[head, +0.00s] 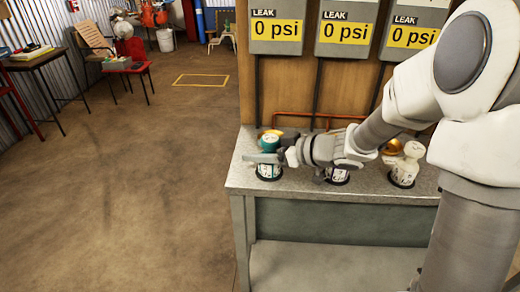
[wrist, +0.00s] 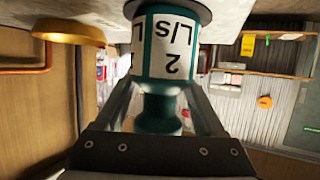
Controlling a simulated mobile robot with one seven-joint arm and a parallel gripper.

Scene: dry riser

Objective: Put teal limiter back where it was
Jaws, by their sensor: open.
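The teal limiter (head: 269,143) stands upright at the left end of the bench top, with a dark ring around its foot. In the wrist view the teal limiter (wrist: 165,50) appears upside down, with a white label reading "2 L/s". My gripper (head: 264,158) is at the teal limiter, its fingers open on either side of the narrower teal neck. I cannot tell whether either finger touches it. My gripper and wrist hide part of the limiter in the head view.
Another labelled limiter (head: 338,176) in the middle is mostly hidden by my arm. Gold round parts (head: 393,147) and an orange pipe sit behind. Three "0 psi" gauges (head: 277,33) hang above. Open floor lies left.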

